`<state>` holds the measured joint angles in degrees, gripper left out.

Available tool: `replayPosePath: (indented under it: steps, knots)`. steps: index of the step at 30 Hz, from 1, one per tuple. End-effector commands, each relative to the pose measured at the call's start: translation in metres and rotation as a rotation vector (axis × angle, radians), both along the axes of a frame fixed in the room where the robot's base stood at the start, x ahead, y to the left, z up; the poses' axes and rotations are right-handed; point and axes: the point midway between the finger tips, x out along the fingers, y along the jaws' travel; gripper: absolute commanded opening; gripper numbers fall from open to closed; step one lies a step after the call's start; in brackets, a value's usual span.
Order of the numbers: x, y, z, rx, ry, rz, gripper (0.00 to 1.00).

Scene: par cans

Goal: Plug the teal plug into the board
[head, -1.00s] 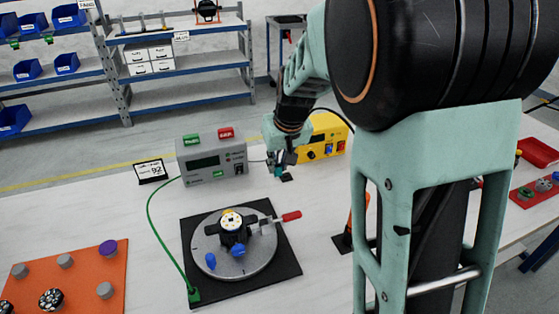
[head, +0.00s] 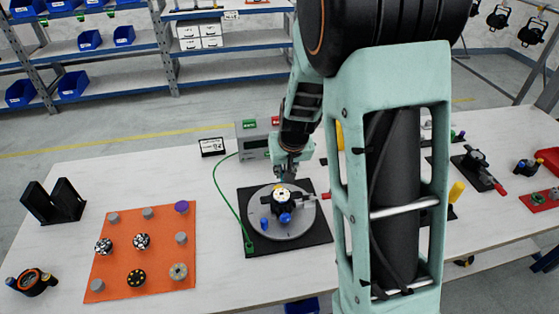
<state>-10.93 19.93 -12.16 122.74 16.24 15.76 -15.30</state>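My gripper (head: 288,172) hangs at the back edge of a black base plate (head: 318,238), just behind a round grey turntable (head: 270,236). Its fingers are small and dark here, and I cannot tell whether they are open or shut on something. On the turntable stands a black fixture with a white-topped round part (head: 284,195) and blue knobs (head: 285,218). I cannot make out a teal plug apart from my teal arm. Which thing is the board is not clear; an orange mat (head: 108,270) with several round parts lies at the left.
A grey meter box (head: 252,150), partly behind my arm, stands at the back with a green cable (head: 222,190) to the base plate. A red-handled clamp (head: 325,196) is at the turntable's right. A black holder (head: 55,203) stands far left. White table is free between mat and plate.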

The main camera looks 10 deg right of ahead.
Motion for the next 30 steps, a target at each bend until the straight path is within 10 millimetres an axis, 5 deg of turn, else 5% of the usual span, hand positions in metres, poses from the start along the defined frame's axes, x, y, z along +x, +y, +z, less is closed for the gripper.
replayPosePath:
  steps: [11,30]
  knots:
    - [-0.004,-0.003,-0.004,0.000,0.000,-0.015,0.03]
    - [-0.004,-0.003,-0.055,-0.001,0.001,-0.014,0.03]
